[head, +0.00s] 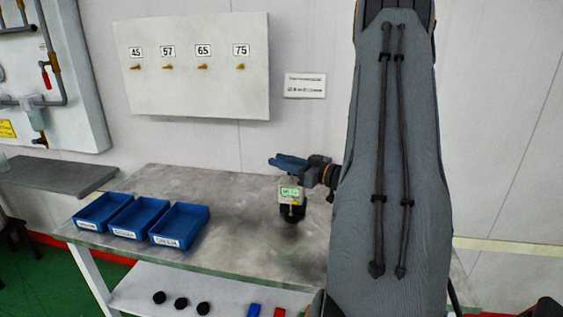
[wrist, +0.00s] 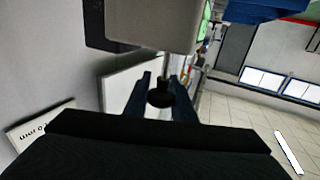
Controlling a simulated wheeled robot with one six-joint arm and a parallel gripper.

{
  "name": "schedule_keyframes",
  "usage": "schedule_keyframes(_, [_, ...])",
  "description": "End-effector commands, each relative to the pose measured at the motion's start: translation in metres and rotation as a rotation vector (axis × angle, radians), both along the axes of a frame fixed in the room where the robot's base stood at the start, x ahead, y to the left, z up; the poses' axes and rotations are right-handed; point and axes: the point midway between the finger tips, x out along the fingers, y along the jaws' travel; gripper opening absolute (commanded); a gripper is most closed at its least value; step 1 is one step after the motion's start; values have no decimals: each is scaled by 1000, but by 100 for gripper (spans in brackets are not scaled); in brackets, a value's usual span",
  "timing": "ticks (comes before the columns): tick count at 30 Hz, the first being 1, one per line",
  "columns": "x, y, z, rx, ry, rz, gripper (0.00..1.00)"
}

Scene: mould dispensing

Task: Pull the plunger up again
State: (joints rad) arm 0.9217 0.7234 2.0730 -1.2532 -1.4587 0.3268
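The gauge (head: 291,193) is a small grey device with a lit green display, upright on the work table. In the wrist view its grey body (wrist: 150,25) fills the top, with a thin rod leading to the plunger's round black knob (wrist: 160,96). My gripper (head: 289,161) has blue fingers and is at the top of the gauge. In the wrist view my gripper (wrist: 161,80) has one finger on each side of the knob. Whether the fingers press on it or stand just clear cannot be told. The gauge's lower part is dark and hard to make out.
Three blue bins (head: 180,226) stand at the left of the grey table (head: 240,190). A white panel (head: 199,62) with brass nozzles labelled 45, 57, 65 and 75 hangs behind. Black pucks (head: 181,303) lie on the lower shelf. My arm hides the table's right side.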

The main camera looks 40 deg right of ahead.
Motion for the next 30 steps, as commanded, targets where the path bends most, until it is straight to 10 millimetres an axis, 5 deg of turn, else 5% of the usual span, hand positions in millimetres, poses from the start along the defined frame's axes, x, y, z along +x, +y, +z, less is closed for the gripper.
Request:
schedule_keyframes(3, [0, 1, 0, 1, 0, 1, 0])
schedule_keyframes(24, [0, 0, 17, 1, -1, 2, 0])
schedule_keyframes(25, [0, 0, 17, 1, -1, 2, 26])
schedule_keyframes(27, [0, 0, 17, 1, -1, 2, 38])
schedule_keyframes(30, [0, 0, 17, 1, -1, 2, 40])
